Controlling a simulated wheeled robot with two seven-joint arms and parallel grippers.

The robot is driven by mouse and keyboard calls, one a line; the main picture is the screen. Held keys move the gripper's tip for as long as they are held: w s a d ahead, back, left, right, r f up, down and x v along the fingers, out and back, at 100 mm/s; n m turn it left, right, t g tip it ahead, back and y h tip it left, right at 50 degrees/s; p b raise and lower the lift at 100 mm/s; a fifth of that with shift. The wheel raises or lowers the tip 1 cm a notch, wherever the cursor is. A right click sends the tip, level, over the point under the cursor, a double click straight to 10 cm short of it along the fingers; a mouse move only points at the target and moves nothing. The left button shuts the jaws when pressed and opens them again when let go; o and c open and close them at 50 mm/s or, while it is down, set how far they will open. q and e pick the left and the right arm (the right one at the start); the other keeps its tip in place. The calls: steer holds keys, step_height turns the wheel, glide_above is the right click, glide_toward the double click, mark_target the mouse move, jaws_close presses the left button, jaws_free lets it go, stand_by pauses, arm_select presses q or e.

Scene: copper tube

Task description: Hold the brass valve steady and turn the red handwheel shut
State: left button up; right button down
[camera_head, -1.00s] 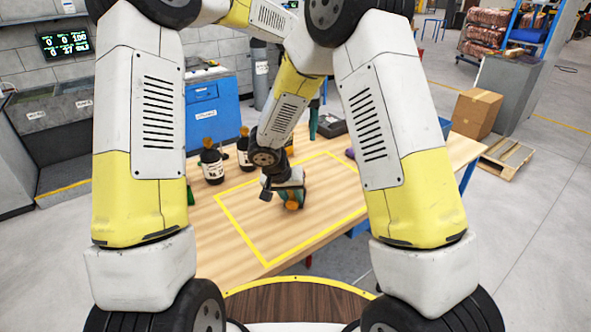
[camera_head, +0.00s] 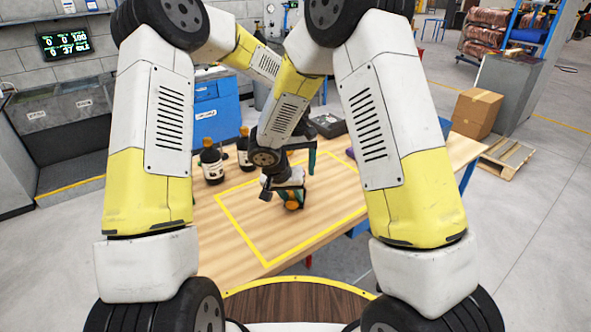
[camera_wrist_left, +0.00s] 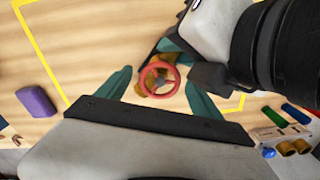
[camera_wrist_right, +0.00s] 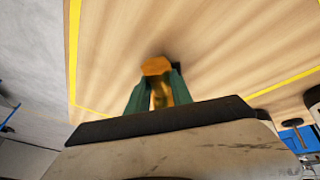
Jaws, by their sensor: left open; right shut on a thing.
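The brass valve (camera_head: 292,205) is on the wooden table inside the yellow outline, mostly hidden by my right gripper in the head view. My right gripper (camera_wrist_right: 157,92) is shut on the brass valve (camera_wrist_right: 157,68), its green fingers on either side of the body. The red handwheel (camera_wrist_left: 159,66) shows in the left wrist view, on top of the valve. My left gripper (camera_wrist_left: 160,92) is open, its green fingers apart on either side of the handwheel in that picture. Whether they touch it cannot be told.
Dark bottles (camera_head: 211,162) stand at the table's left. A black tray (camera_head: 328,125) lies at the back. A purple block (camera_wrist_left: 37,102) lies outside the yellow outline. The front of the outlined area (camera_head: 270,245) is clear.

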arm_select(q)
steer(key=c, duration=1.4)
steer(key=shift+m, duration=0.3)
steer(key=m, duration=0.4)
steer(key=shift+m, duration=0.4)
steer(key=m, duration=0.8)
steer(key=shift+m, duration=0.4)
steer(key=m, duration=0.4)
steer(key=shift+m, duration=0.4)
